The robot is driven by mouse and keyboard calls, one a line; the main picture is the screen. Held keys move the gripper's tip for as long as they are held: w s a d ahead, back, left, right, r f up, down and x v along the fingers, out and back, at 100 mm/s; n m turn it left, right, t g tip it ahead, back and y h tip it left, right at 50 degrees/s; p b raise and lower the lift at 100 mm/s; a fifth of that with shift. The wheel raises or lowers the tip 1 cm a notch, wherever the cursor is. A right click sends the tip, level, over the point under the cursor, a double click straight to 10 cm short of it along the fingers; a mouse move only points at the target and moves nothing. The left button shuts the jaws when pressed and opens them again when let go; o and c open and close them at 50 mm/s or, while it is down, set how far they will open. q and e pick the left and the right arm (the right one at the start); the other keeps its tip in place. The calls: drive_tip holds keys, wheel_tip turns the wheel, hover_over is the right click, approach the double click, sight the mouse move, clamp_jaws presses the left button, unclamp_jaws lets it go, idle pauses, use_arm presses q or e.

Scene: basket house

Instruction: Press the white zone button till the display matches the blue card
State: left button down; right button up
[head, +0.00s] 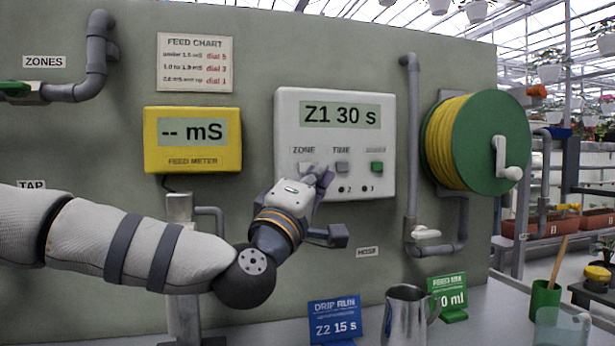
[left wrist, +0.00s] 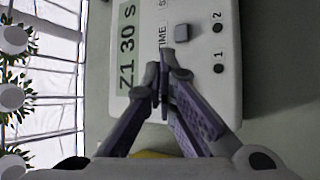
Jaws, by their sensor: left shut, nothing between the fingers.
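The white controller box (head: 290,115) is on the grey-green panel. Its display (head: 340,114) reads "Z1 30 s", and it also shows in the left wrist view (left wrist: 127,50). Under it are the white ZONE button (head: 306,166), the grey TIME button (head: 342,167) and a green button (head: 377,167). The blue card (head: 335,322) at the bottom reads "DRIP RUN, Z2 15 s". My left gripper (head: 322,178) is shut and empty, its fingertips at the box face close to the ZONE button. In the left wrist view the fingers (left wrist: 161,80) hide that button; contact cannot be told.
A yellow feed meter (head: 192,160) reading "-- mS" is to the left. A green hose reel (head: 490,140) is to the right. A metal jug (head: 405,312) and a green card (head: 448,298) stand on the bench below.

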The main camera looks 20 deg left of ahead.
sight(322, 158)
use_arm(q)
drive_tip(key=shift+w+a+r, duration=0.1)
drive_tip(key=shift+w+a, duration=0.55)
drive_tip(key=shift+w, duration=0.3)
drive_tip(key=shift+w, duration=0.1)
idle(0.7)
drive_tip(key=shift+w+a, duration=0.2)
drive_tip(key=shift+w, duration=0.05)
drive_tip(key=shift+w+a, duration=0.25)
drive_tip(key=shift+w, duration=0.1)
idle(0.6)
drive_tip(key=shift+s, duration=0.1)
drive_tip(key=shift+s+d, duration=0.45)
drive_tip(key=shift+s, duration=0.15)
